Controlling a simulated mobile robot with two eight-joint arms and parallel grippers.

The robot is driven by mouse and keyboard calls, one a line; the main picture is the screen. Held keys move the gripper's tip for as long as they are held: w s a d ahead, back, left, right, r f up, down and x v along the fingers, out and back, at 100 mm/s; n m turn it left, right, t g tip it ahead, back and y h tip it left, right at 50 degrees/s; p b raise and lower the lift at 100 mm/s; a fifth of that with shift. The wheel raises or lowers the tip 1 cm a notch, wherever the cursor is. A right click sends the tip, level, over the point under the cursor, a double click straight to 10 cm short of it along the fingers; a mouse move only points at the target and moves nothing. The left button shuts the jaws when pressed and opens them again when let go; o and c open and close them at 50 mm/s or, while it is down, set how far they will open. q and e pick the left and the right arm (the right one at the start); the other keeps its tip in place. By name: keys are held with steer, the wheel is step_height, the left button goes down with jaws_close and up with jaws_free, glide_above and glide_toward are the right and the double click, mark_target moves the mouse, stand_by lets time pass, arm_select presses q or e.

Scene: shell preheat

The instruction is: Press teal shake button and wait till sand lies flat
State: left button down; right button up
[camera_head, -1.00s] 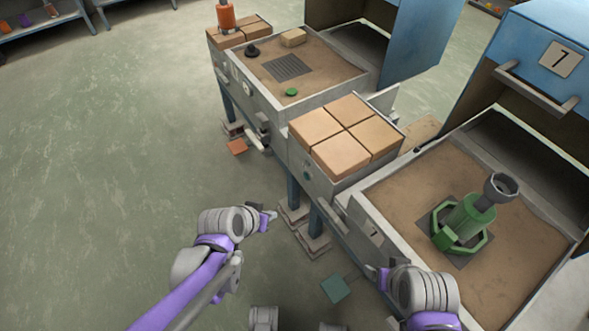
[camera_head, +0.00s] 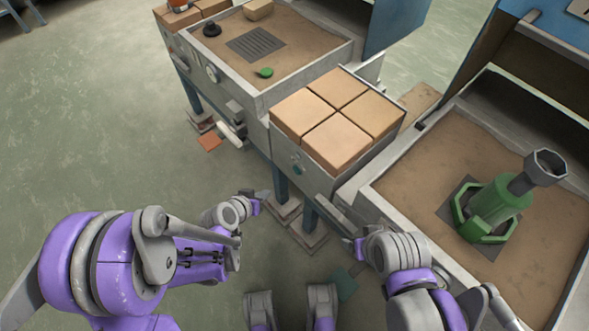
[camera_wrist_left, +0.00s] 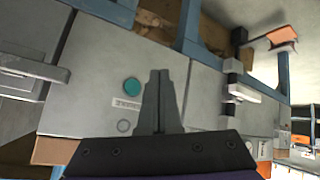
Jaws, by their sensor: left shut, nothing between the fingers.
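The round teal button (camera_head: 297,169) is on the front face of the cabinet under the tan blocks. It also shows in the left wrist view (camera_wrist_left: 132,87), above a small label. My left gripper (camera_head: 262,198) is shut and empty, in front of the cabinet and below-left of the button. In the wrist view its fingertips (camera_wrist_left: 159,73) are just right of the button, apparently apart from it. My right gripper (camera_head: 352,243) is by the right station's front; its finger gap is unclear. Brown sand (camera_head: 420,165) fills the right tray, with a green clamp-like fixture (camera_head: 495,205) standing in it.
Tan blocks (camera_head: 338,115) cover the middle cabinet. The left station holds a sand bed (camera_head: 300,38) with a grate (camera_head: 255,44) and a green knob (camera_head: 264,72). A lever handle (camera_head: 231,133) juts from its front. Orange (camera_head: 209,141) and teal (camera_head: 346,284) plates sit low down. Floor at left is clear.

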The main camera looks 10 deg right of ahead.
mark_target(297, 171)
arm_select(q)
steer(key=w+d, duration=0.5)
steer(key=d, duration=0.2)
steer(key=shift+w+p, duration=0.15)
steer(key=shift+p, duration=0.25)
steer(key=shift+d, duration=0.15)
stand_by(1.8)
steer(key=shift+w+d, duration=0.25)
steer(key=shift+w+d, duration=0.25)
steer(key=shift+d, duration=0.1)
stand_by(0.8)
steer(key=shift+a, duration=0.1)
steer(key=shift+s+a+b, duration=0.35)
steer(key=shift+s+a, duration=0.15)
steer(key=shift+a, duration=0.1)
steer(key=shift+a, duration=0.1)
